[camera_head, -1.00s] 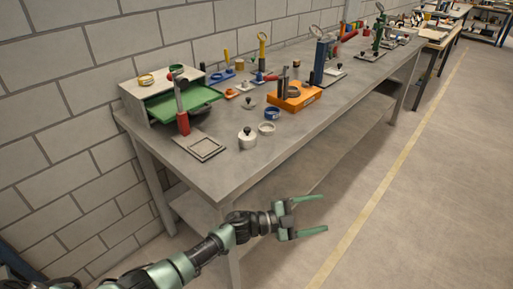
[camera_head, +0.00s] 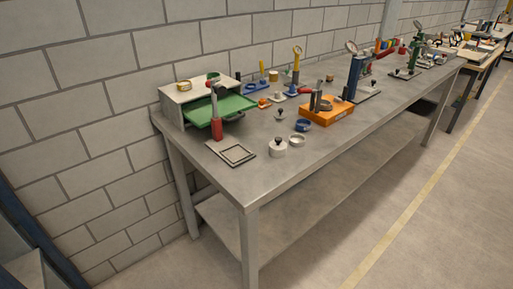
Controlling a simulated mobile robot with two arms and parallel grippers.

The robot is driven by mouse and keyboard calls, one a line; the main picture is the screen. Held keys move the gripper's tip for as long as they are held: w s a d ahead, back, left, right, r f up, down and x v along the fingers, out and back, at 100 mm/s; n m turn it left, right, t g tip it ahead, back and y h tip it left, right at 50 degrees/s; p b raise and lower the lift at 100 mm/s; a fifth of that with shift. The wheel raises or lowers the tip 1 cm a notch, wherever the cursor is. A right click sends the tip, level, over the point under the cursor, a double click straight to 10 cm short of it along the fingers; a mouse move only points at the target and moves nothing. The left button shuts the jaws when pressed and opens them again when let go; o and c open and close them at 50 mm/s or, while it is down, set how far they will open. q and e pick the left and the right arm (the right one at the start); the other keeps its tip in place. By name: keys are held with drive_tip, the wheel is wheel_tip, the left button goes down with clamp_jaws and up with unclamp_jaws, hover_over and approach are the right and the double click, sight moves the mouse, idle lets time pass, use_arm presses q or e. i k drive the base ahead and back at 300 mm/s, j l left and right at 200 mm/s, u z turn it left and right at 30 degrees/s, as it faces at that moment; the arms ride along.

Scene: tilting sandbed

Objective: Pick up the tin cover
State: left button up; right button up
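A small round white tin (camera_head: 278,151) stands near the front edge of the grey workbench. A pale cover (camera_head: 278,144) with a dark knob appears to sit on it. Another small pale disc with a dark knob (camera_head: 280,116) lies farther back on the bench; I cannot tell which of the two is the tin cover. A pale open ring or shallow tin (camera_head: 297,139) is just right of the white tin. Neither of my grippers is in view.
The workbench (camera_head: 225,178) also holds a blue ring (camera_head: 302,126), an orange block (camera_head: 327,112), a flat square frame (camera_head: 237,153), a red-handled tool (camera_head: 216,125) and a grey box (camera_head: 172,104) with a green tray (camera_head: 229,106). The floor in front is clear.

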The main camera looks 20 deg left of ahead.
sight(278, 147)
drive_tip(key=i+l+u, duration=0.1)
drive_tip(key=u, duration=0.3)
drive_tip(key=i+l+u, duration=0.15)
drive_tip(key=u, duration=0.25)
drive_tip(key=i+l+u, duration=0.1)
drive_tip(key=u, duration=0.3)
drive_tip(key=l+u, duration=0.25)
drive_tip(key=u, duration=0.2)
drive_tip(key=i+l+u, duration=0.1)
drive_tip(key=u, duration=0.3)
drive_tip(key=k+l, duration=0.05)
drive_tip(key=l, duration=0.05)
